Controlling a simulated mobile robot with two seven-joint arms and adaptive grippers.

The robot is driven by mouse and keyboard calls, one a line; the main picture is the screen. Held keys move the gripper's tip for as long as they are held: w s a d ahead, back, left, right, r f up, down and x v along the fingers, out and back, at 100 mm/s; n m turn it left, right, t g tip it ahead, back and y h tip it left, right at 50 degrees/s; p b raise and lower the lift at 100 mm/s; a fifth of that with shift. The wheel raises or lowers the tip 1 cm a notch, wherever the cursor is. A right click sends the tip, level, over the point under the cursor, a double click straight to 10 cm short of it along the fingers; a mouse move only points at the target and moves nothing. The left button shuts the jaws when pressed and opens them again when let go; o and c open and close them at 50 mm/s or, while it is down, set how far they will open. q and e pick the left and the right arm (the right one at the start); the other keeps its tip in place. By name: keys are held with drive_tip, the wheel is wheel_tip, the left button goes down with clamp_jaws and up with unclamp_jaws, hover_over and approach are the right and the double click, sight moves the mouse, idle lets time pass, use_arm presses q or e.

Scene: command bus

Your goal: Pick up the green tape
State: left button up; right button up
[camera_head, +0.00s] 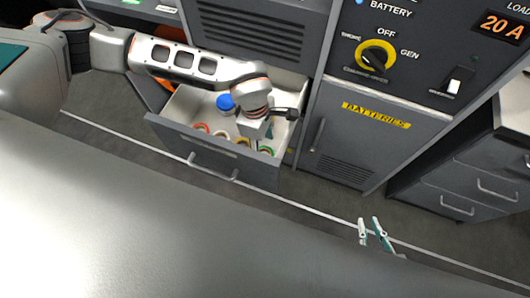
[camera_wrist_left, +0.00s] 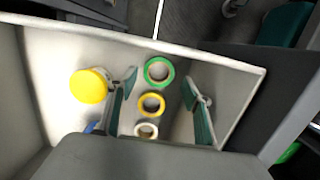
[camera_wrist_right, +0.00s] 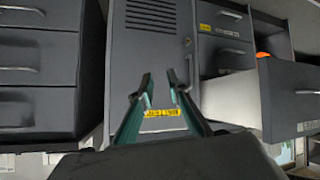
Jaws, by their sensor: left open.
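The green tape (camera_wrist_left: 170,72) is a ring lying flat on the floor of the open drawer (camera_head: 215,153). In the left wrist view it shows between the fingertips of my left gripper (camera_wrist_left: 160,80), which is open and holds nothing. In the head view my left gripper (camera_head: 257,135) reaches down into the drawer, and arm and drawer front partly hide the rolls. How far the fingertips are above the tape I cannot tell. My right gripper (camera_head: 371,232) is open and empty, away from the drawer; it also shows in the right wrist view (camera_wrist_right: 160,78).
A yellow tape (camera_wrist_left: 152,94) and a white tape (camera_wrist_left: 146,124) lie in line with the green one. A round yellow-topped thing (camera_wrist_left: 88,86) and a blue thing (camera_head: 225,102) are also in the drawer. The batteries cabinet (camera_head: 365,140) stands right of it.

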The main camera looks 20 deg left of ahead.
sight(263, 151)
use_arm(q)
wheel_tip(263, 151, down, 5)
drive_tip(key=shift+s+a+r+b, duration=0.1)
drive_tip(key=shift+s+r+b, duration=0.1)
drive_tip(key=shift+b, duration=0.6)
drive_tip(key=shift+w+f, duration=0.15)
drive_tip(key=shift+f, duration=0.1)
drive_tip(key=shift+w+r, duration=0.1)
drive_tip(key=c, duration=0.8)
drive_tip(key=shift+c, duration=0.2)
use_arm(e)
drive_tip(key=shift+w+a, duration=0.25)
